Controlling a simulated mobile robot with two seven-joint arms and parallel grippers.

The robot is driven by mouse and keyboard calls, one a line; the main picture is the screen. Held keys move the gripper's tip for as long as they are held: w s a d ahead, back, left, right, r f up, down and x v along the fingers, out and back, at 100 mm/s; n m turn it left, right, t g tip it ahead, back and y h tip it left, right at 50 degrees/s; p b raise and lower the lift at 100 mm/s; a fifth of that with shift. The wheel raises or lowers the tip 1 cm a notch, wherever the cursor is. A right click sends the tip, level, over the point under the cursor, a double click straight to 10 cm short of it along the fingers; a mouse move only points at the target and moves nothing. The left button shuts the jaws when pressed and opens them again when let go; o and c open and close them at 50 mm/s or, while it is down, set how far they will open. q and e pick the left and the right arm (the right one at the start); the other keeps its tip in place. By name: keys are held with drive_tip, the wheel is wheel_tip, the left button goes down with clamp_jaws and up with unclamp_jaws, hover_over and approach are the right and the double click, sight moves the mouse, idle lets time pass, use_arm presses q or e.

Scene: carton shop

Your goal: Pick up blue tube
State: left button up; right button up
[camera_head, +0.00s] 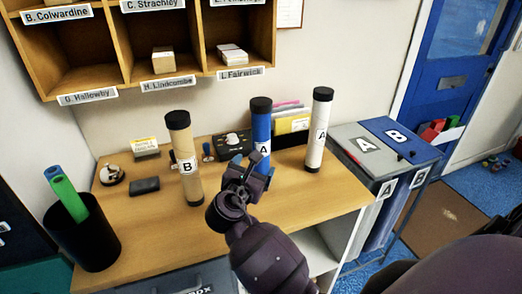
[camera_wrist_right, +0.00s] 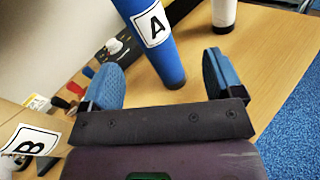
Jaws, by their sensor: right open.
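The blue tube (camera_head: 261,125) with black ends and a white "A" label stands upright on the wooden desk (camera_head: 150,235). My right gripper (camera_head: 250,168) is in front of it in the head view and hides its lower part. In the right wrist view my right gripper's (camera_wrist_right: 162,77) two blue fingers are spread apart. The blue tube (camera_wrist_right: 172,62) shows between them, with a gap on both sides; I cannot tell how deep it sits between the fingertips. My left gripper is not in view.
A brown "B" tube (camera_head: 184,150) stands left of the blue tube, and a white "A" tube (camera_head: 318,135) stands to its right. A black bin (camera_head: 88,245) with green and blue tubes is at the left. Wooden pigeonholes (camera_head: 125,45) hang above. Bins marked A and B (camera_head: 375,150) stand right.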

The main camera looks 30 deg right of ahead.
sight(258, 144)
drive_tip(key=w+d, duration=0.2)
drive_tip(key=w+d+r+n, duration=0.1)
drive_tip(key=w+d, duration=0.2)
drive_tip(key=w+d+n, duration=0.1)
drive_tip(key=w+d, duration=0.2)
drive_tip(key=shift+r+t+h, duration=0.3)
drive_tip(key=shift+r+h, duration=0.1)
drive_tip(key=shift+c, duration=0.3)
drive_tip(key=c, duration=1)
